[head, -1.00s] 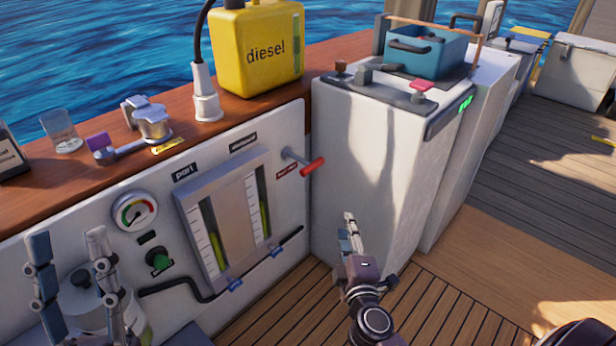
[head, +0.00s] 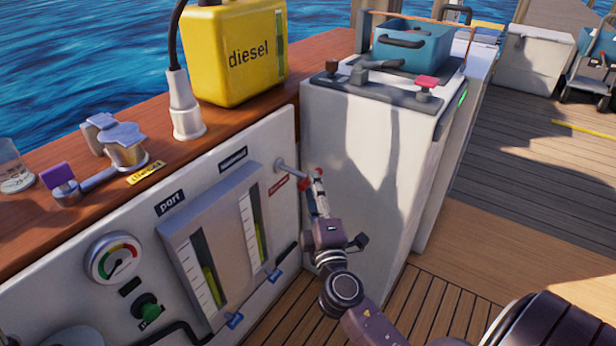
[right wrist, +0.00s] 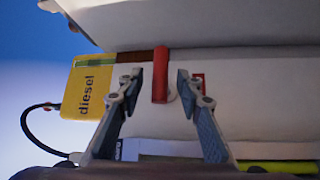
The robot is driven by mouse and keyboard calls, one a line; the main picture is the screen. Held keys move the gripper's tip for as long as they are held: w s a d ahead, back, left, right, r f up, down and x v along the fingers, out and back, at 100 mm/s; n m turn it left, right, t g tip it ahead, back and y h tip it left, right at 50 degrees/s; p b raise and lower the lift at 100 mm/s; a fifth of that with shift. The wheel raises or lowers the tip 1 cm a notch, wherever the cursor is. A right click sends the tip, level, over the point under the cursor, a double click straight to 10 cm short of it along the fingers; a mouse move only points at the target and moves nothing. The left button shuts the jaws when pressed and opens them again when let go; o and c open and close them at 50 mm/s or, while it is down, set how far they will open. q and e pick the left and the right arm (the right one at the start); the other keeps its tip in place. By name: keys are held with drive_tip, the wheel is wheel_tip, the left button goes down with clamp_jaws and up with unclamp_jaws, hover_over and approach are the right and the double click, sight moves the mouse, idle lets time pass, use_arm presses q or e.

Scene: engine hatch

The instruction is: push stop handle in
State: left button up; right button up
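The stop handle is a red T-bar (head: 318,173) on a metal rod that sticks out of the white panel (head: 285,130). The rod still stands out from the panel. In the right wrist view the red bar (right wrist: 160,75) lies between the two fingertips, with a gap on each side. My right gripper (head: 313,183) is at the handle, partly covering it in the head view. The right wrist view shows this gripper (right wrist: 159,80) open around the bar. Whether a finger touches the bar cannot be told. My left gripper is not in view.
A white cabinet (head: 370,170) stands just right of the handle. A yellow diesel can (head: 235,60) sits on the wooden ledge (head: 60,145) above. The panel carries a twin level gauge (head: 225,225) and a round gauge (head: 114,258). Open deck lies to the right.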

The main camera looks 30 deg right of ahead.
sight(304, 176)
drive_tip(key=shift+x, duration=1.8)
clamp_jaws()
